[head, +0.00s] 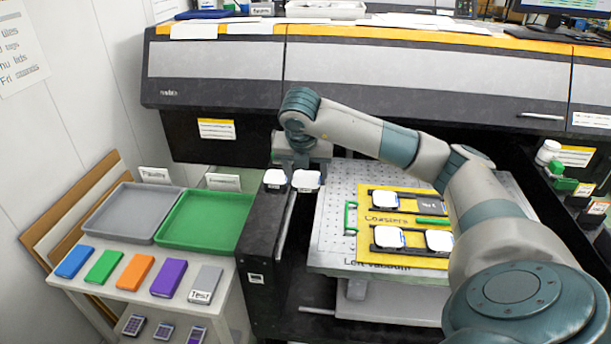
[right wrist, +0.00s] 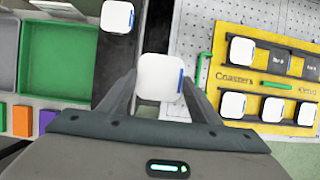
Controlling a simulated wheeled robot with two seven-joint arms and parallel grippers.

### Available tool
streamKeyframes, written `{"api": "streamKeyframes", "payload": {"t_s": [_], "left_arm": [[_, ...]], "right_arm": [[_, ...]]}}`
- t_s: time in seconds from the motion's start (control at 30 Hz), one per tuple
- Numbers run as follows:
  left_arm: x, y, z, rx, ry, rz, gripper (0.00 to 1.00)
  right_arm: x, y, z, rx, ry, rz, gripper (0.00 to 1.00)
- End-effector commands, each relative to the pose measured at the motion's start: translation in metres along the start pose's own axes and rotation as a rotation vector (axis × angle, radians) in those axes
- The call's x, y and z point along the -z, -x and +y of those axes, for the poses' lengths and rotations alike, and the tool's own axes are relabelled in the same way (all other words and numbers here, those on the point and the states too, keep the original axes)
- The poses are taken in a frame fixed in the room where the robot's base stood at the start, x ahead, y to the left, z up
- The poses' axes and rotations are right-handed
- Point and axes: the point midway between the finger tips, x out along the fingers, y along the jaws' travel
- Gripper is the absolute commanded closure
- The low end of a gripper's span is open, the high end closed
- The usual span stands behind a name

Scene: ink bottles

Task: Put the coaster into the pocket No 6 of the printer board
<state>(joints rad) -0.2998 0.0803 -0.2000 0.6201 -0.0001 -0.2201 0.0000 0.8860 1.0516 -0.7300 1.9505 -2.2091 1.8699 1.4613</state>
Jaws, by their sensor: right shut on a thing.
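My right gripper (head: 303,166) is shut on a white coaster with a blue edge mark (right wrist: 158,76). It holds the coaster near the black ledge left of the printer board; whether it is clear of the ledge I cannot tell. The yellow printer board (head: 369,251) lies on the perforated bed. In the right wrist view, its near row holds several white coasters and its far row one coaster (right wrist: 241,50) at the left, then two dark empty pockets (right wrist: 280,60). Their labels are too small to read surely. In the head view my arm hides the board's right end. My left gripper is not in view.
Another white coaster (head: 275,178) sits on the black ledge (head: 262,225), left of the held one. Grey (head: 104,235) and green (head: 180,246) trays stand on the left cart, with several coloured blocks in front. A green handle (head: 351,218) stands at the board's left edge.

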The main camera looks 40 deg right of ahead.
Motion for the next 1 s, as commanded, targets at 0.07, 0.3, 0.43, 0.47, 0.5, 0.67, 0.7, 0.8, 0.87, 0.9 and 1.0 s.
{"api": "streamKeyframes", "payload": {"t_s": [0.07, 0.3, 0.43, 0.47, 0.5, 0.67, 0.7, 0.8, 0.87, 0.9, 1.0], "left_arm": [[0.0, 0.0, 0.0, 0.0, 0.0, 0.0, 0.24], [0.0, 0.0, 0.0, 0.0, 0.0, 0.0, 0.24], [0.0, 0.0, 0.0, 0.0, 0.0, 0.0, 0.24], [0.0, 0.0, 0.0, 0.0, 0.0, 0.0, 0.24], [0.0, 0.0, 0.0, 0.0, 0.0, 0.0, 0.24], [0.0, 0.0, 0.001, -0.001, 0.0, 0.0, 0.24], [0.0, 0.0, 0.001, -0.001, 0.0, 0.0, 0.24], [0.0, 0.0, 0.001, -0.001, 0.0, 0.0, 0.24], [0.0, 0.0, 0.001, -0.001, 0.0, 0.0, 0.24], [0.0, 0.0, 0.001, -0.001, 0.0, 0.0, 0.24], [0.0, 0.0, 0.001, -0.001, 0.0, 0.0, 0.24]], "right_arm": [[0.0, 0.0, 0.0, -0.001, 0.001, -0.001, 0.69], [0.01, -0.001, 0.005, -0.04, 0.099, 0.0, 0.69], [0.025, -0.001, 0.013, -0.103, 0.252, 0.001, 0.69], [0.029, -0.001, 0.015, -0.122, 0.298, 0.001, 0.69], [0.035, -0.001, 0.018, -0.149, 0.362, 0.0, 0.69], [0.061, 0.0, 0.031, -0.269, 0.648, 0.001, 0.69], [0.068, 0.001, 0.034, -0.301, 0.723, 0.0, 0.69], [0.083, 0.003, 0.042, -0.376, 0.9, 0.001, 0.69], [0.091, 0.005, 0.046, -0.419, 1.003, 0.001, 0.69], [0.097, 0.006, 0.048, -0.447, 1.069, 0.001, 0.69], [0.111, 0.009, 0.054, -0.516, 1.235, 0.0, 0.69]]}}
